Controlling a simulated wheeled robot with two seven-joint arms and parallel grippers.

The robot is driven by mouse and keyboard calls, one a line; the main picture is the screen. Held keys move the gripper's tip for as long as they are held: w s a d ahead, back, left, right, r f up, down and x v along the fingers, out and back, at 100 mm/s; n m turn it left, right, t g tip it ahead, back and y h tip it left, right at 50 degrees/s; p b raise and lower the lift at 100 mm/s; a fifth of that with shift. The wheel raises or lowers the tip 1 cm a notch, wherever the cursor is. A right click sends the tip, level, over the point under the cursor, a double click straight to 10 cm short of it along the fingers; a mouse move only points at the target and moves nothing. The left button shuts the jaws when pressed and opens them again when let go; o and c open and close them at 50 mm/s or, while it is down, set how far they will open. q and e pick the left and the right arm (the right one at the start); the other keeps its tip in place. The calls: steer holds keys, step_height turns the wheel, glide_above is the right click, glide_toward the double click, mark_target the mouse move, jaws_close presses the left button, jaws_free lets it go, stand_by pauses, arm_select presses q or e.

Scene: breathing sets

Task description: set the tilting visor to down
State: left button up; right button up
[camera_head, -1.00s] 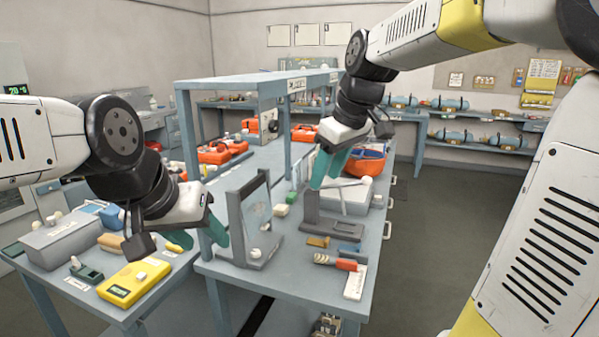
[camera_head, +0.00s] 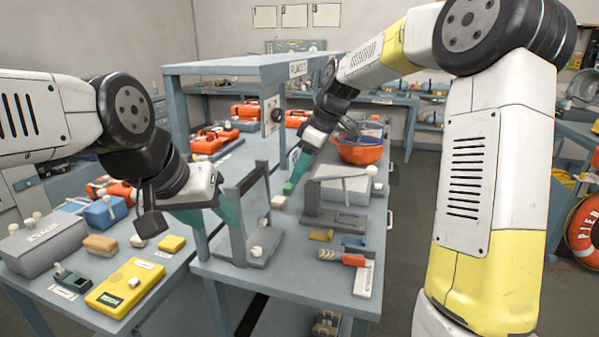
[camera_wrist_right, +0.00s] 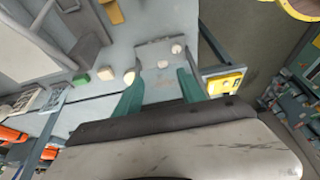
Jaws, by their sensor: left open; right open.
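The likely tilting visor is a grey upright frame (camera_head: 240,214) on a flat base at the near left corner of the bench. A white knob (camera_head: 257,251) sits low on it. Its pane is hard to make out, so I cannot tell its tilt. My left gripper (camera_head: 212,212) is open beside the frame's left post; contact is unclear. My right gripper (camera_head: 293,177) is open and empty, above the bench behind and right of the frame. In the right wrist view, a grey plate (camera_wrist_right: 152,50) with pale knobs lies beyond the open right fingers (camera_wrist_right: 160,92).
A cream block (camera_head: 278,202) lies right of the frame. A grey stand (camera_head: 335,218), a grey box (camera_head: 343,188) and an orange helmet (camera_head: 360,153) are farther right. A yellow device (camera_head: 127,285) and grey case (camera_head: 42,245) occupy the left table. A shelf (camera_head: 245,66) overhangs the bench.

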steer(key=shift+a+f, duration=0.15)
steer(key=shift+f, duration=0.2)
jaws_close()
stand_by(1.2)
jaws_free()
steer(key=w+v, duration=0.1)
steer(key=v, duration=0.6)
steer(key=shift+s+r, duration=0.4)
steer(key=shift+s, duration=0.15)
